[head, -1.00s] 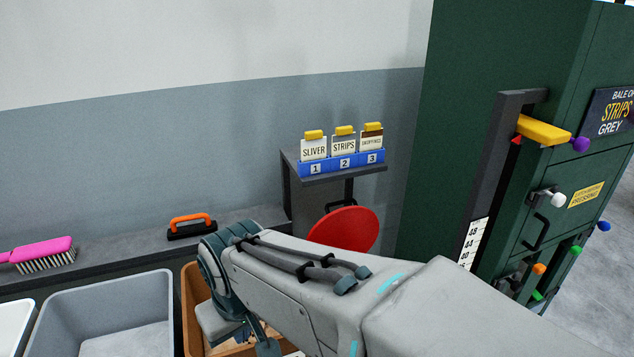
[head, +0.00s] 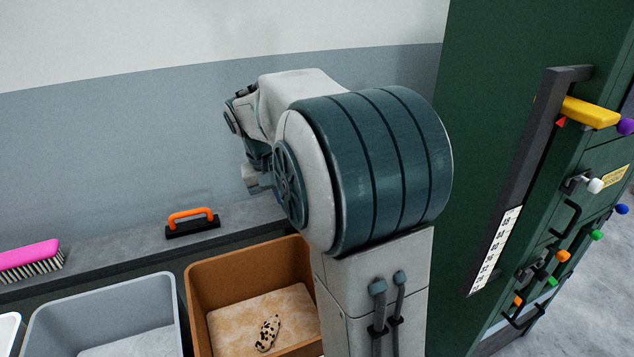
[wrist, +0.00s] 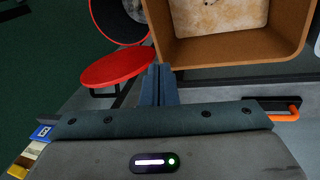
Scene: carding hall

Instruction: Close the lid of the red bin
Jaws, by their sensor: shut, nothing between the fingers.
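The red lid (wrist: 115,67) is a flat red disc in the wrist view. It stands open beside the round bin (wrist: 120,22), which has a red rim and a dark inside with something pale in it. A dark bracket shows under the lid. My gripper (wrist: 160,72) is shut and empty, with its fingertips close to the lid's right edge. I cannot tell whether they touch it. In the head view my arm hides the red bin and its lid, and the fingers cannot be made out.
A brown bin (head: 203,305) with a speckled object inside stands next to a grey bin (head: 50,318). An orange-handled tool (head: 192,224) and a pink brush (head: 30,258) lie on the ledge behind. A green machine (head: 480,150) with levers and knobs stands at right.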

